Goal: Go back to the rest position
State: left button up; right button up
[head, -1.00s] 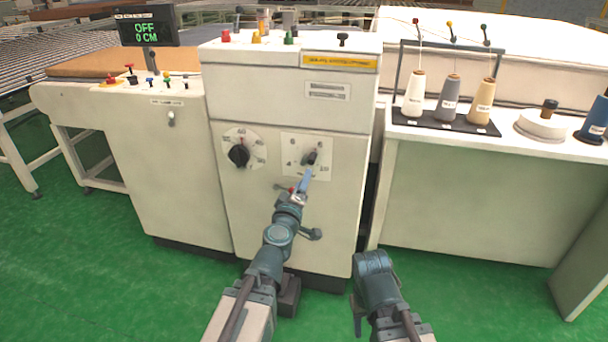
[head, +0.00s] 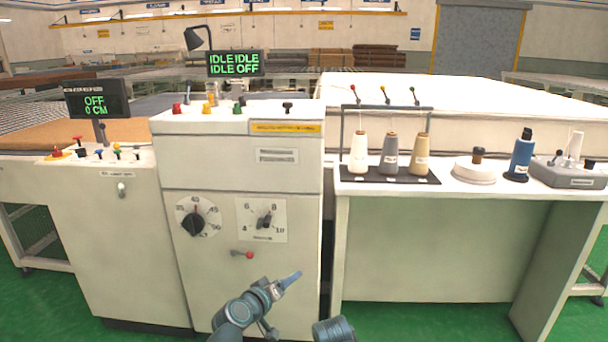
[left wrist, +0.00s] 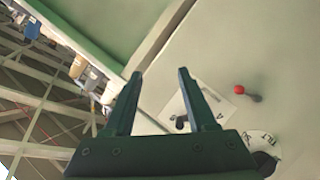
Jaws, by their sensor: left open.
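My left gripper (head: 290,279) is in front of the lower front panel of the cream control cabinet (head: 255,225). It is open and empty, below the small dial (head: 265,221) and the red-tipped lever (head: 246,254), apart from both. In the left wrist view its two fingers (left wrist: 160,73) stand apart with nothing between them. The small dial's plate (left wrist: 188,106) and the lever's red tip (left wrist: 239,90) show beyond them. Part of my right arm (head: 333,329) shows at the bottom edge of the head view; its gripper is out of frame.
A large dial (head: 195,222) sits left of the small one. Displays read OFF 0 CM (head: 97,104) and IDLE IDLE, IDLE OFF (head: 234,64). Green floor is below.

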pick_arm(q)
jog(key=s+a+f+m+g+y, duration=0.2)
jog(key=s+f+m+g, duration=0.2)
jog(key=s+f+g, duration=0.55)
jog(key=s+a+f+g+y, duration=0.3)
jog(key=s+a+f+y, duration=0.1)
jog(key=s+a+f, duration=0.3)
jog(key=s+d+r+m+y, duration=0.25)
jog(key=s+d, duration=0.35)
jog(key=d, duration=0.4)
notch_tip(320, 180, up, 29)
jog(key=p, duration=3)
jog(key=shift+w+m+g+h, duration=0.15)
jog(key=shift+m+g+h, duration=0.2)
jog(key=shift+m+h, duration=0.1)
